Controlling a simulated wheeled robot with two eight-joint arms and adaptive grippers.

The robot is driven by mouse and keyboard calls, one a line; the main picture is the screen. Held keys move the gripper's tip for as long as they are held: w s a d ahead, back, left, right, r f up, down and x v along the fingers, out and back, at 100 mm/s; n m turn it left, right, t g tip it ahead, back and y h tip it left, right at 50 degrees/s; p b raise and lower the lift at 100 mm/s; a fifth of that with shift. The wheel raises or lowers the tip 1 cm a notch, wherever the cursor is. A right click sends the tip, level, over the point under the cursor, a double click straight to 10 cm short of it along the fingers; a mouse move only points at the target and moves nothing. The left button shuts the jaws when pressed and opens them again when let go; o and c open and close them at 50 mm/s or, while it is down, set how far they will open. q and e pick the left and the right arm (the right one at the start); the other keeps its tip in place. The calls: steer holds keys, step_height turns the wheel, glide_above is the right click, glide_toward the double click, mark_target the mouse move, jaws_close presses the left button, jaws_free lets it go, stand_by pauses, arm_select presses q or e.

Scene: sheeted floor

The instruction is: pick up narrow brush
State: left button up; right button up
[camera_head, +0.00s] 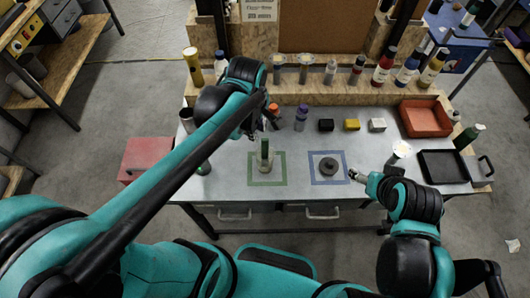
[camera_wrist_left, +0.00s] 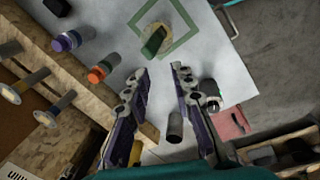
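I cannot surely tell which thing is the narrow brush. A green upright piece on a pale round base (camera_head: 264,155) stands inside the green square outline on the table; it also shows in the left wrist view (camera_wrist_left: 154,42). Two slim items with round flat tops (camera_head: 279,68) stand on the back ledge. My left gripper (camera_head: 262,126) is above the table, behind the green piece. In the left wrist view its two fingers (camera_wrist_left: 158,72) are apart with nothing between them. My right gripper (camera_head: 356,175) is low at the table's front, right of the blue square; its fingers are too small to read.
A dark round object (camera_head: 329,166) sits in the blue square. Orange-capped (camera_head: 274,111) and purple-capped (camera_head: 301,117) bottles and small blocks (camera_head: 351,125) stand behind. A red bin (camera_head: 425,119) and black tray (camera_head: 443,166) are at right. Bottles line the back ledge.

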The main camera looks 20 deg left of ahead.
mark_target(265, 149)
arm_select(q)
steer(key=w+f+n, duration=0.1)
steer(key=n, duration=0.1)
steer(key=w+d+n+g, duration=0.1)
steer(key=n, duration=0.1)
steer(key=shift+w+f, duration=0.2)
steer(key=shift+f, duration=0.2)
steer(key=shift+w+d+f+n+g, duration=0.2)
steer(key=shift+f+n+g, duration=0.1)
steer(key=shift+n, duration=0.3)
steer(key=shift+f, duration=0.3)
steer(key=shift+n, duration=0.3)
step_height(265, 149, down, 7)
steer(key=shift+r+b, duration=0.15)
steer(key=shift+b, duration=0.8)
steer(key=f, duration=0.2)
steer(key=f+b, duration=0.1)
steer(key=f, duration=0.2)
steer(key=shift+w, duration=0.2)
steer(key=shift+r, duration=0.1)
jaws_close()
